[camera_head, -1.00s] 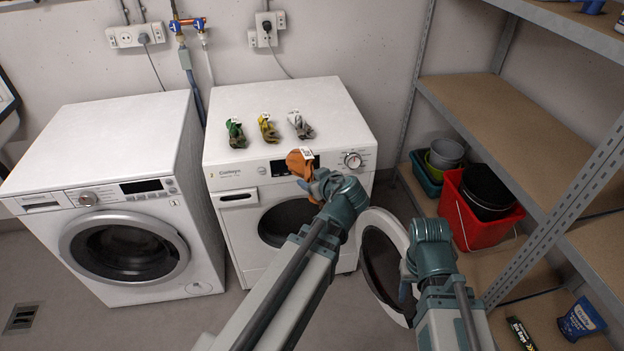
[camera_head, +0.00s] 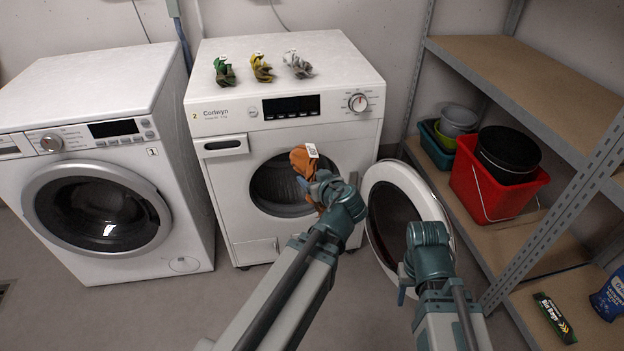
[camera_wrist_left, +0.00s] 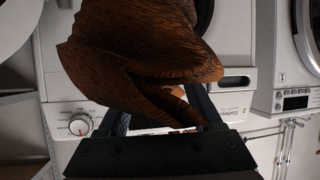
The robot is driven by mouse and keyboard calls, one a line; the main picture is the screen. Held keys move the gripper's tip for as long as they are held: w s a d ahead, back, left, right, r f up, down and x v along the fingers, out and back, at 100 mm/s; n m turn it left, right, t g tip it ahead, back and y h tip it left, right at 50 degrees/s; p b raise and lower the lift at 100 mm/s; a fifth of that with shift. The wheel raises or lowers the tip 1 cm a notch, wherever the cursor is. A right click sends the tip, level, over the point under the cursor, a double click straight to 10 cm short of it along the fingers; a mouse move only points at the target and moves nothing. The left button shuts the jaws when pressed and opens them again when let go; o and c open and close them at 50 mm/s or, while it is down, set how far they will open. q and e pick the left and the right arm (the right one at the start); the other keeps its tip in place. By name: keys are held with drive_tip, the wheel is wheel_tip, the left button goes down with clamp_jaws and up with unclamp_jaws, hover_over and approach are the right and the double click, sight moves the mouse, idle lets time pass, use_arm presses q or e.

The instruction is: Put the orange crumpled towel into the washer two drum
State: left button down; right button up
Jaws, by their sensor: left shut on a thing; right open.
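The orange crumpled towel (camera_head: 303,160) is held in my left gripper (camera_head: 312,180), in front of washer two's open drum. In the left wrist view the towel (camera_wrist_left: 140,55) fills the middle, between the fingers of my left gripper (camera_wrist_left: 160,112). Washer two (camera_head: 225,170) is the white machine marked 2. Its drum opening (camera_head: 275,190) is partly hidden by the towel and my left arm. Its round door (camera_head: 378,205) stands open to the right. My right gripper (camera_head: 405,285) is low in front of the door, open; its fingers are largely hidden.
Green (camera_head: 224,71), yellow (camera_head: 261,68) and grey (camera_head: 297,64) crumpled cloths lie on top of washer two. Washer one (camera_head: 95,120), at left, has its door shut. A shelf (camera_head: 500,65) with a red bucket (camera_head: 490,195) stands at right.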

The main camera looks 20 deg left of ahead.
use_arm(q)
wheel_tip(320, 180, down, 9)
drive_tip(key=m+b, duration=0.1)
drive_tip(key=b, duration=0.7)
drive_tip(key=shift+d+t, duration=0.3)
drive_tip(key=shift+t, duration=0.1)
use_arm(e)
wheel_tip(320, 180, down, 10)
use_arm(q)
drive_tip(key=shift+w+f, duration=0.15)
use_arm(e)
drive_tip(key=shift+f, duration=0.1)
